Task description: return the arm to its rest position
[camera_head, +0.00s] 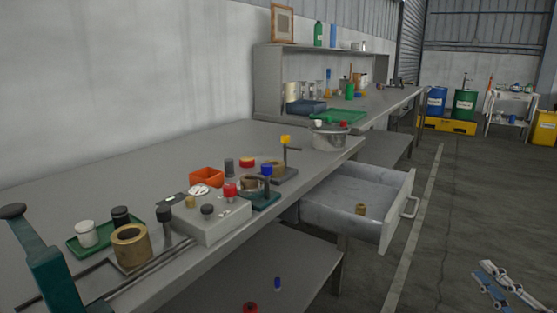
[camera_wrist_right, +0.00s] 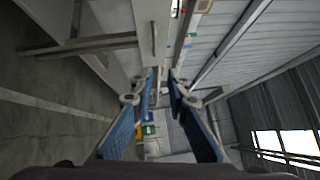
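My right gripper (camera_head: 508,288) is at the bottom right corner of the head view, over the floor, well clear of the workbench. In the right wrist view the two blue-padded fingers of this gripper (camera_wrist_right: 163,78) stand apart with nothing between them. The gripper is open and empty. My left gripper does not show in either view.
The workbench (camera_head: 95,176) holds a grey box (camera_head: 212,224), an orange tray (camera_head: 206,177), a green tray (camera_head: 90,246) and a metal pot (camera_head: 329,138). An open drawer (camera_head: 345,190) with a small brass part (camera_head: 361,209) juts out. Floor (camera_head: 440,215) right of it is clear.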

